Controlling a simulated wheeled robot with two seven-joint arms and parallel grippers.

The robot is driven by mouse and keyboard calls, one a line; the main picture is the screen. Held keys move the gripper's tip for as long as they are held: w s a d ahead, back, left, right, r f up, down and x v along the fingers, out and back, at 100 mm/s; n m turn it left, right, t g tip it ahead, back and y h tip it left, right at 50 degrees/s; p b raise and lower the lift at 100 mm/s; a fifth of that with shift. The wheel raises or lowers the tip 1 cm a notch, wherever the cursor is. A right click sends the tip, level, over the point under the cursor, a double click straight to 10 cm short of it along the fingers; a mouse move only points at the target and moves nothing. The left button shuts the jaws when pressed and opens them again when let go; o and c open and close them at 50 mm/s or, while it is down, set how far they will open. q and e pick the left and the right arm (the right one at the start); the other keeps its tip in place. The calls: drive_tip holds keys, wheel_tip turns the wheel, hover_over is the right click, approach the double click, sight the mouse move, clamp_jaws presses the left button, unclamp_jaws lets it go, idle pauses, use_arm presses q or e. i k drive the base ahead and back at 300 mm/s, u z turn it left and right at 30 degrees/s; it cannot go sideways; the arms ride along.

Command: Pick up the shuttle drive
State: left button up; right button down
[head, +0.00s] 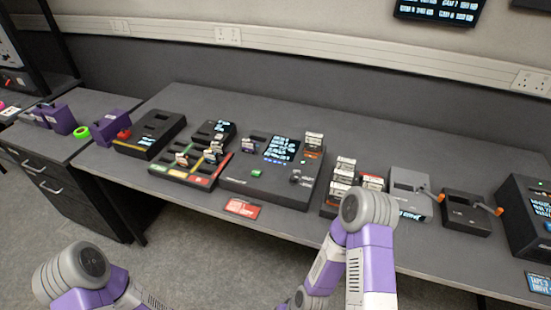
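I cannot tell for certain which item is the shuttle drive. Small white-labelled cartridges stand in a black rack (328,211) at the middle right. One cartridge (314,140) stands at the back right corner of a large black console (232,178) with a lit screen. Smaller cartridges sit in a low rack (165,173) with green, yellow and red labels. Parts of both my arms show at the bottom edge, but neither gripper is in view. My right arm hides part of the cartridge rack.
Purple boxes (62,120) and a green tape roll (81,132) are at the left, with another purple box (110,127) near the desk's left end. A black dock (151,133), a grey device (407,179) and a black device (467,212) stand on the desk. The desk's back strip (240,109) is clear.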

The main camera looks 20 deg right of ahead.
sight(313, 143)
drive_tip(key=z, duration=1.45)
drive_tip(key=i, duration=0.4)
drive_tip(key=u, duration=0.55)
